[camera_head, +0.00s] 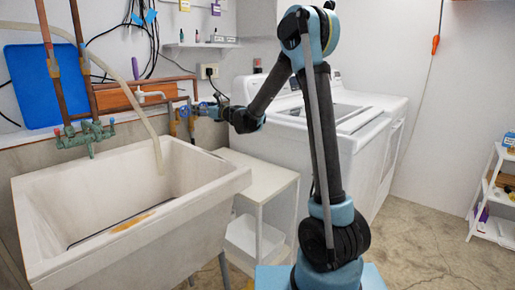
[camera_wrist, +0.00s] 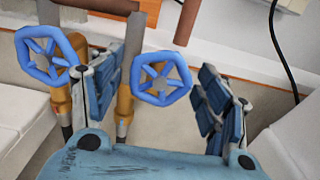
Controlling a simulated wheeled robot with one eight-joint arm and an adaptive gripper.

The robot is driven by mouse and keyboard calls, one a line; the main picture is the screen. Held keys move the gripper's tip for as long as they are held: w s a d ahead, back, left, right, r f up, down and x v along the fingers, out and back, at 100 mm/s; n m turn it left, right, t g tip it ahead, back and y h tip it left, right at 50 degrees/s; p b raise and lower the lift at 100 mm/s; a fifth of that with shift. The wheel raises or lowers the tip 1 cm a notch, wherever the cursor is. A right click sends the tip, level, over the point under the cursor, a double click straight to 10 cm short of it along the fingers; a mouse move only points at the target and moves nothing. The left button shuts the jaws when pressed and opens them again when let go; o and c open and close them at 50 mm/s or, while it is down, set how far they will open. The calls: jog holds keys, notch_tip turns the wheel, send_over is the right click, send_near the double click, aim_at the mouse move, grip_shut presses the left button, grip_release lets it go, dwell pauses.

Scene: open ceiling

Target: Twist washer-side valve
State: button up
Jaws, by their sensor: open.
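Two blue round valve wheels sit on brass valve bodies below copper pipes. In the wrist view, the right wheel (camera_wrist: 162,78), on the washer side, shows in the gap between my two fingers. The left wheel (camera_wrist: 50,55) lies outside my left finger. My gripper (camera_wrist: 158,72) is open, with blue pads on both fingers. The right wheel is closer to the left finger than to the right one; I cannot tell whether either touches it. In the head view, my gripper (camera_head: 203,109) reaches left to the pipes above the sink's right end, and hides part of the valves.
A white utility sink (camera_head: 205,182) with a green faucet (camera_head: 86,135) stands at left. A white washer (camera_head: 325,120) stands behind my arm. A low white shelf unit (camera_head: 262,180) stands between them. A black cable (camera_wrist: 282,50) hangs right of my gripper.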

jog(key=c, duration=1.2)
jog(key=shift+w+d+n, duration=0.1)
jog(key=shift+n, duration=1.7)
jog(key=shift+n, duration=0.6)
jog(key=shift+w+r+n, duration=0.1)
jog(key=shift+n, duration=1)
